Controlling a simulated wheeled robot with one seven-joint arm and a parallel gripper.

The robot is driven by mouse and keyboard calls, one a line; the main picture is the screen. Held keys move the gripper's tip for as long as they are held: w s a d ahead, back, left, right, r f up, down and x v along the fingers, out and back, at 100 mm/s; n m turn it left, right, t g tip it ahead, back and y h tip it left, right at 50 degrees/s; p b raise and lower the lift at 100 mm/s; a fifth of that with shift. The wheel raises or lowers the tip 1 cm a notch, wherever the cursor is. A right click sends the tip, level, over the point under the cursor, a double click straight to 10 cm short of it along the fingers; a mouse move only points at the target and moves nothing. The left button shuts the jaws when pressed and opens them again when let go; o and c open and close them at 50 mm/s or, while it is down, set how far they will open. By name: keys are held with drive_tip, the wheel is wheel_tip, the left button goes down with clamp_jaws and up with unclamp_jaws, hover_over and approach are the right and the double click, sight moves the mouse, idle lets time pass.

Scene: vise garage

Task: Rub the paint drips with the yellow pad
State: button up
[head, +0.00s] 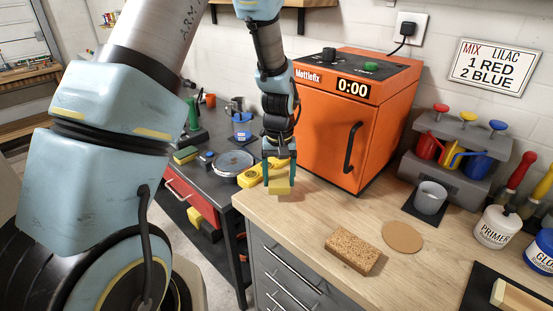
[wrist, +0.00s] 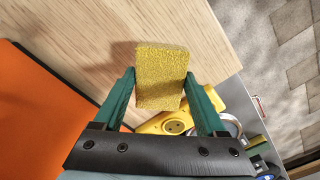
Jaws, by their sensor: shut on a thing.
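My gripper (head: 279,172) is shut on the yellow pad (head: 280,188), with one green finger on each side of it. In the wrist view the pad (wrist: 161,76) sits between the fingertips (wrist: 159,88) and sticks out past them. The pad is near the left end of the wooden worktop (head: 308,212), in front of the orange oven. I cannot tell whether it touches the wood. No paint drips can be made out in either view.
The orange oven (head: 338,122) stands close behind my gripper. A brown sponge block (head: 352,251), a round cork disc (head: 403,237) and a grey cup (head: 430,197) are to the right. A yellow socket block (head: 249,176) and round metal dish (head: 233,163) lie on the dark bench.

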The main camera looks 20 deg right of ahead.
drive_tip(key=shift+r+p, duration=1.3)
drive_tip(key=shift+r, duration=1.25)
